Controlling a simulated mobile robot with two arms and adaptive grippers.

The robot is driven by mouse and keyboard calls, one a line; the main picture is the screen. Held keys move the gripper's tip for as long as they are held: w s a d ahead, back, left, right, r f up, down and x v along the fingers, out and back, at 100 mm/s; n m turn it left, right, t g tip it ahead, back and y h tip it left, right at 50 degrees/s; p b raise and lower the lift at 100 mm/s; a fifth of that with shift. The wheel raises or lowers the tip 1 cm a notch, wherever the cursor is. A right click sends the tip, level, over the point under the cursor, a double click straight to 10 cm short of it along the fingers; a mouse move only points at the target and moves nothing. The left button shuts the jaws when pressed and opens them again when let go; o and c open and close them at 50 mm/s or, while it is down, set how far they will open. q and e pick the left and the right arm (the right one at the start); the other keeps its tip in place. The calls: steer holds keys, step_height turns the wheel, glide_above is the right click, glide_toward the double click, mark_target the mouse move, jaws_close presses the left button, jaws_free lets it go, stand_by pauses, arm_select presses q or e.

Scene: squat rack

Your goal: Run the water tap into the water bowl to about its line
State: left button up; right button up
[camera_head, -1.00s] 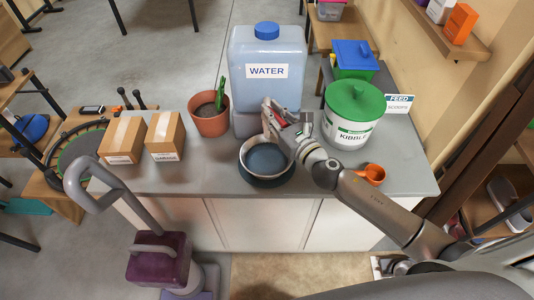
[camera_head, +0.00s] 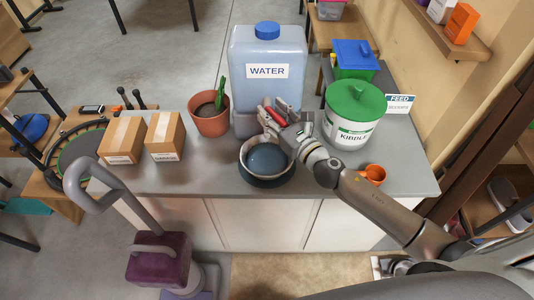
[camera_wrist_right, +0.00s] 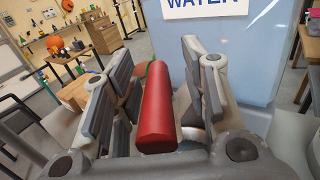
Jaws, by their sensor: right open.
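The translucent blue water tank (camera_head: 262,99) with a WATER label and blue cap stands at the back of the counter. The dark-rimmed water bowl (camera_head: 266,180) sits in front of it. The bowl's inside looks blue; I cannot make out its line or the level. The red tap handle (camera_head: 269,107) is at the tank's front, above the bowl. My right gripper (camera_head: 277,115) is open, with the red handle (camera_wrist_right: 157,112) between its spread fingers in the wrist view. The tap's spout is hidden. My left gripper is not in view.
A kibble bucket (camera_head: 348,132) with a green lid and an orange scoop (camera_head: 373,173) are to the right. A potted plant (camera_head: 210,122) and two cardboard boxes (camera_head: 124,139) are to the left. The counter's front left (camera_head: 195,182) is clear.

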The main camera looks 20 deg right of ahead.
steer(key=b+v, duration=0.1)
steer(key=v, duration=0.6)
stand_by(0.5)
steer(key=shift+s, duration=0.1)
stand_by(0.4)
